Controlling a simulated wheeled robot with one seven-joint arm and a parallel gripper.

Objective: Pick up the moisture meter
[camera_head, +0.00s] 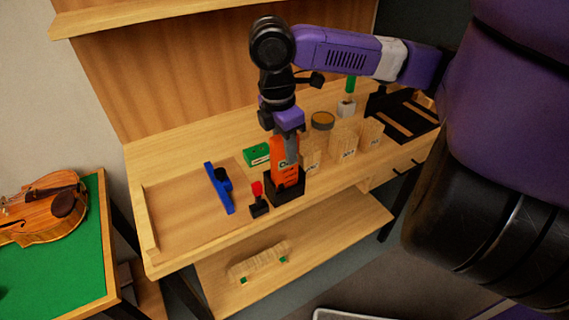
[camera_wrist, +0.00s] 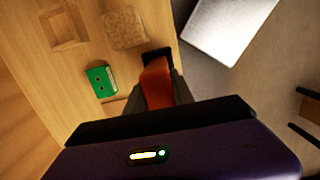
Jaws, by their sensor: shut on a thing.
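The moisture meter (camera_head: 284,161) is an orange device standing upright in a black holder (camera_head: 285,190) near the front edge of the bench. My gripper (camera_head: 290,146) comes down from above and is shut on the meter's upper part. The wrist view shows the orange meter (camera_wrist: 157,84) between my gripper's fingers (camera_wrist: 160,90), with the dark holder (camera_wrist: 157,55) just beyond it. In the head view the meter's lower end is hidden inside the holder.
A small black stand with a red top (camera_head: 258,199) is close on the left, and a blue tool (camera_head: 219,188) lies farther left. A green box (camera_head: 256,154) sits behind. Wooden blocks (camera_head: 344,143) stand to the right. A violin (camera_head: 40,207) lies on a green table.

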